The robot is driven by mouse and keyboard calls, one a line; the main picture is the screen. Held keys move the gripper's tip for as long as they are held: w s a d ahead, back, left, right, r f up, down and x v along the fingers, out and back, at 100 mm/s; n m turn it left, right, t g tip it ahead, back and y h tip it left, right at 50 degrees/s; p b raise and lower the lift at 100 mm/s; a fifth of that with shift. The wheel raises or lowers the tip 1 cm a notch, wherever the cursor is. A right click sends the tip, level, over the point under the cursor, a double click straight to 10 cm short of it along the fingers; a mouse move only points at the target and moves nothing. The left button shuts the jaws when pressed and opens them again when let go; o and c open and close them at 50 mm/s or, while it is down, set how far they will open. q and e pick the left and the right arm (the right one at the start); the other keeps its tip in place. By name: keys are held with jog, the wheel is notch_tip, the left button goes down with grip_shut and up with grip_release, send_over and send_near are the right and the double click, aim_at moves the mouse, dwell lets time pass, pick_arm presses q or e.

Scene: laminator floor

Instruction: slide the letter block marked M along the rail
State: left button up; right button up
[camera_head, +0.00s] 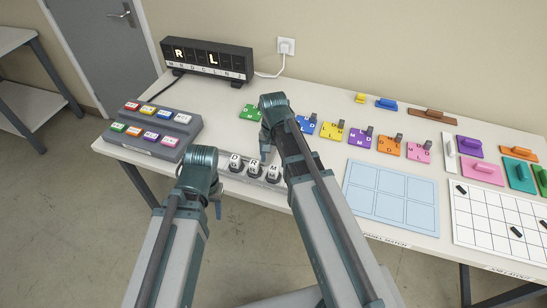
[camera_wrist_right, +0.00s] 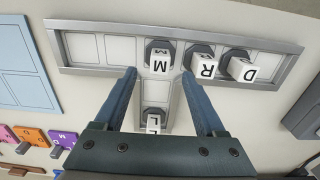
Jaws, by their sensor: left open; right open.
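The white letter block M (camera_wrist_right: 160,60) sits on a dark base in the straight part of the rail (camera_wrist_right: 85,70). In the head view block M (camera_head: 273,174) is the rightmost of three visible blocks, with R (camera_head: 253,167) and D (camera_head: 236,161) to its left. In the wrist view R (camera_wrist_right: 203,66) and D (camera_wrist_right: 242,69) stand right of M. Block L (camera_wrist_right: 154,121) sits in a side branch below M. My right gripper (camera_wrist_right: 158,75) is open, its fingertips on either side just short of M. My left gripper (camera_head: 218,208) is open near the table's front edge, apart from the blocks.
A dark display (camera_head: 208,60) shows R and L. A grey button box (camera_head: 154,128) stands at the left. Colored letter tiles (camera_head: 331,131) lie behind the rail. A blue panel grid (camera_head: 391,196) and white grid board (camera_head: 500,222) lie right. Rail slots left of M in the wrist view are empty.

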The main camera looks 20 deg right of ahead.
aim_at(274, 168)
notch_tip(274, 168, down, 7)
jog(key=b, duration=0.6)
jog(key=shift+r, duration=0.1)
grip_shut()
